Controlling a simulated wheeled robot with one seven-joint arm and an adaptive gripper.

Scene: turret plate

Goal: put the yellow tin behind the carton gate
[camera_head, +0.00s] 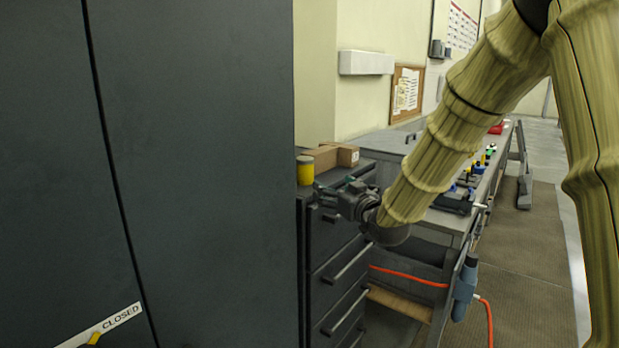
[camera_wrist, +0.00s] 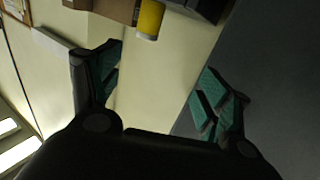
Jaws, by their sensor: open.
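The yellow tin (camera_head: 305,171) stands upright on top of the dark drawer cabinet, near its left edge and beside the tall dark cabinet. It also shows at the top of the wrist view (camera_wrist: 150,18), beyond my fingers. The brown carton gate (camera_head: 338,155) stands on the same top, just right of and behind the tin; in the wrist view cardboard (camera_wrist: 112,10) lies left of the tin. My gripper (camera_head: 328,192) is at the cabinet top's front edge, right of the tin and apart from it. In the wrist view my gripper (camera_wrist: 160,85) is open and empty, with green finger pads.
A tall dark cabinet (camera_head: 200,150) fills the left side, close to the tin. The drawer cabinet (camera_head: 335,260) has protruding handles. A workbench with several tools (camera_head: 462,190) runs behind my arm. An orange hose (camera_head: 410,277) hangs below. Open floor (camera_head: 530,260) lies at the right.

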